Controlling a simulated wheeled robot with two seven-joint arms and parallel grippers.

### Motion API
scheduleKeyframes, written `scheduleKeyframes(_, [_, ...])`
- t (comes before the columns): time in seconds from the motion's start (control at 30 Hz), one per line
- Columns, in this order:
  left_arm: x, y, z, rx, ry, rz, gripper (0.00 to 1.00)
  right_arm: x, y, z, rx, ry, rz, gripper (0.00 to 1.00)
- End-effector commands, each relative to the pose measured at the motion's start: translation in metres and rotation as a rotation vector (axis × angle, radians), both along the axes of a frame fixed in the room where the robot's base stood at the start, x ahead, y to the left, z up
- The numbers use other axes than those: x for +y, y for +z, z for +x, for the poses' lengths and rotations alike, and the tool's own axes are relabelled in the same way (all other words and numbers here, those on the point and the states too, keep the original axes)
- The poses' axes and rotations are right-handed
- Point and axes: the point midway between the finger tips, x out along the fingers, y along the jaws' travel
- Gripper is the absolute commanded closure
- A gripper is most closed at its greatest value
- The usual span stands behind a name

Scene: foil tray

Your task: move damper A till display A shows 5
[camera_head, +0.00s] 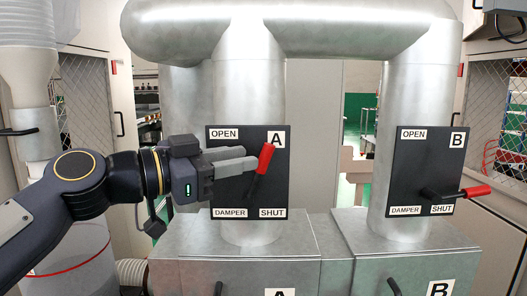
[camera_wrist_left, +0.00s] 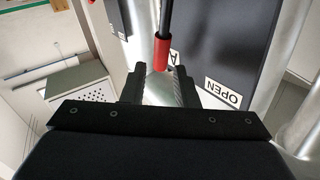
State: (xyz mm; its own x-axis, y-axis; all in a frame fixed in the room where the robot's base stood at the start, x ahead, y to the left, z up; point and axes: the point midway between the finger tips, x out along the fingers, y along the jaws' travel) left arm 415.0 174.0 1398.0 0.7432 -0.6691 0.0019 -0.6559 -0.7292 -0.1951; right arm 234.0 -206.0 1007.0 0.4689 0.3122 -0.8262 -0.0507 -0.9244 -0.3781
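Damper A's black plate (camera_head: 225,193) is on the left grey duct, marked OPEN at top left and SHUT at bottom right. Its lever has a red grip (camera_head: 265,158) and points up and slightly right. My left gripper (camera_head: 245,160) reaches in from the left, its fingertips close to the red grip. In the left wrist view the open fingers (camera_wrist_left: 158,75) have the end of the red grip (camera_wrist_left: 161,52) at their tips, with gaps on both sides. Display A does not show in either view. My right gripper is out of view.
Damper B's plate (camera_head: 415,165) is on the right duct, its red-gripped lever (camera_head: 475,191) pointing right. Grey metal boxes (camera_head: 240,245) stand below both ducts, with dark handles low in front. A pale ribbed duct (camera_head: 30,85) stands at the left.

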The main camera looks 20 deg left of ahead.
Motion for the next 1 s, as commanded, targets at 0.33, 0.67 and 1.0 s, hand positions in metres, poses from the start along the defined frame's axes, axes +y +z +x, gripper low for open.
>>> scheduleKeyframes(0.33, [-0.028, 0.000, 0.031, 0.002, 0.001, 0.000, 0.73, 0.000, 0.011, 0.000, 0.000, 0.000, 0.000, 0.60])
scheduleKeyframes(0.67, [-0.029, -0.001, 0.033, 0.003, 0.001, 0.000, 0.78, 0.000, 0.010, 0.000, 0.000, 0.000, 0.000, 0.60])
scheduleKeyframes(1.0, [-0.029, -0.001, 0.032, 0.003, 0.001, 0.000, 1.00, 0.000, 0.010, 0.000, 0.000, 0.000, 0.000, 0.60])
